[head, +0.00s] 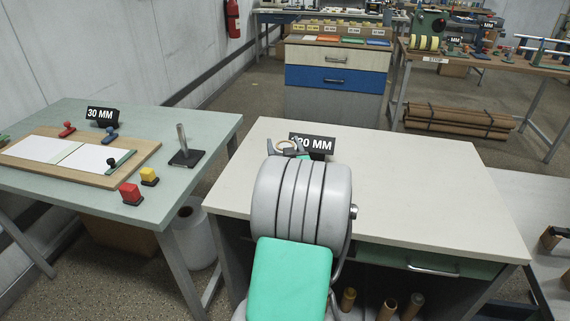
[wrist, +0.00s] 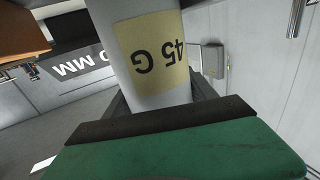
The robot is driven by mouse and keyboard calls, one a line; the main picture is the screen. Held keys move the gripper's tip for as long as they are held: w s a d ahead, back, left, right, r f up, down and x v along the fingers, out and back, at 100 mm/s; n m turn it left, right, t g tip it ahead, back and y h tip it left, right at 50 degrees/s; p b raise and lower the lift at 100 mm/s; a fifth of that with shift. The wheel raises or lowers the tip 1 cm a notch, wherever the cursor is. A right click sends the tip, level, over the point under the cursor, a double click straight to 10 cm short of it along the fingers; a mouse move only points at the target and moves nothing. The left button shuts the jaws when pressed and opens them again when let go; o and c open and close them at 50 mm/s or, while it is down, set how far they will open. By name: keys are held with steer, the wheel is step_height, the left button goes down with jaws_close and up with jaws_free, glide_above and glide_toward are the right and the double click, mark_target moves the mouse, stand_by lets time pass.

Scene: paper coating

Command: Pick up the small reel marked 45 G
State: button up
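The small reel marked 45 G (wrist: 144,32) is pale grey with a yellowish label, which appears upside down in the wrist view. In the wrist view my gripper (wrist: 160,98) has dark fingers on both sides of the reel, close against it. The green part of my gripper fills the bottom of that view and hides the reel's lower part. In the head view the reel's round end (head: 287,146) shows between the fingertips of my gripper (head: 286,150), near the back of the white-topped table. My arm hides the rest, so I cannot tell whether the reel touches the table.
A black sign (head: 313,146) ending in "20 MM" stands just behind my gripper. The white-topped table (head: 420,200) is clear to the right. A green table (head: 205,130) at left holds a board, stamps and a 30 MM sign (head: 101,115). A drawer cabinet (head: 336,78) stands behind.

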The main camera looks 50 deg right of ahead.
jaws_close()
stand_by(0.5)
